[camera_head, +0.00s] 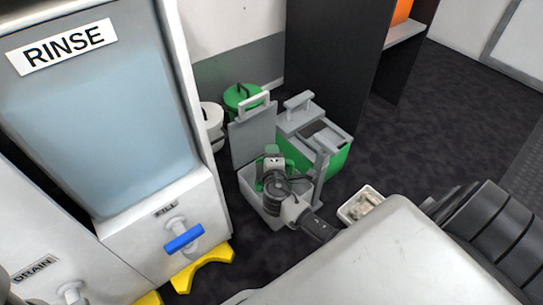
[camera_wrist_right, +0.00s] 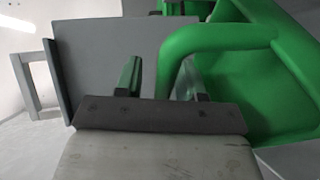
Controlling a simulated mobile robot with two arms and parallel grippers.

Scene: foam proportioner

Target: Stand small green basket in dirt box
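The small green basket (camera_wrist_right: 265,85) with its thick looped handle (camera_wrist_right: 215,40) fills the right of the wrist view. In the head view a little of its green (camera_head: 260,183) shows beside my right gripper (camera_head: 271,160). The gripper is over the grey open-topped box (camera_head: 247,186), which I take as the dirt box; its lid (camera_head: 254,135) stands raised. In the wrist view my right gripper's fingers (camera_wrist_right: 162,80) are apart, with one leg of the handle between them and a gap to the left finger. The basket's bottom is hidden. My left gripper is not in view.
A green and grey box (camera_head: 335,160) stands close behind on the right. A green-lidded bucket (camera_head: 240,97) and a white bucket (camera_head: 211,125) are behind. The RINSE cabinet (camera_head: 110,110) is on the left. A small white tray (camera_head: 350,212) lies right of the box.

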